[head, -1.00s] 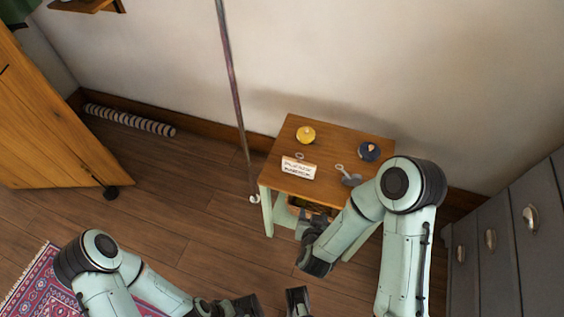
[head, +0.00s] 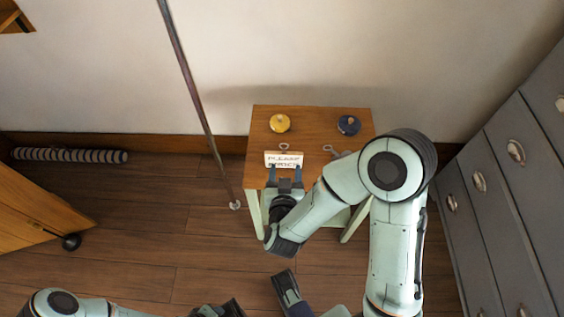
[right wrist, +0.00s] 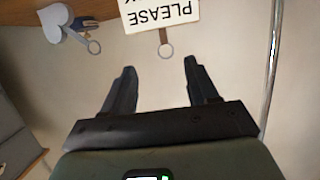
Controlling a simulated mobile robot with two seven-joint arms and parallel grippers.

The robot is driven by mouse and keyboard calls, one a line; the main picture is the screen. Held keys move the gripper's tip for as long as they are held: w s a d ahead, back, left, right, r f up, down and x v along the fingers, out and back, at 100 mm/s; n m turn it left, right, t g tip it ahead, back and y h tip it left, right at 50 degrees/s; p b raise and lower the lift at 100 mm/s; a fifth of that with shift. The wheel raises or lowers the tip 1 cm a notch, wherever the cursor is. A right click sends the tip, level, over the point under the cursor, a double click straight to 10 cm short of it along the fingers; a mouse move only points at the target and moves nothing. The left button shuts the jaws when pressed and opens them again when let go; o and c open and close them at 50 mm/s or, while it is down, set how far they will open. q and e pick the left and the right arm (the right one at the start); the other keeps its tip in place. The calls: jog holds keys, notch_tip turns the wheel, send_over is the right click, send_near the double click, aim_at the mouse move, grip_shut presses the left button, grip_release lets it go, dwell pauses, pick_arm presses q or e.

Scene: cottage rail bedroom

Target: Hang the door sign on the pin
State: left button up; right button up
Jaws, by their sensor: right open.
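I cannot make out the pin.
A yellow lidded pot (head: 280,123) and a dark blue one (head: 348,125) stand at the table's back (head: 314,116). A heart-shaped tag (right wrist: 58,22) with a ring lies beside the sign. A slanted pole (head: 192,82) is left of the table; grey drawers (head: 490,200) stand right.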

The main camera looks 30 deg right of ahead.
aim_at(284, 151)
jog(key=x, duration=0.3)
jog(key=b+x, duration=0.1)
jog(key=x, duration=0.6)
jog(key=shift+w+a+f+b, duration=0.15)
jog(key=shift+a+f+b, duration=0.15)
jog(key=shift+a+f, duration=0.05)
jog(key=shift+w+d, duration=0.2)
jog(key=shift+w, duration=0.2)
pick_arm(q)
jog(key=shift+t+y, duration=0.3)
jog(key=shift+t, duration=0.3)
jog(key=w+f, duration=0.1)
jog(key=w+a, duration=0.1)
jog(key=w+f, duration=0.1)
jog(key=shift+w+a+f, duration=0.35)
jog(key=shift+a, duration=0.05)
pick_arm(e)
jog(key=shift+f, duration=0.1)
grip_shut()
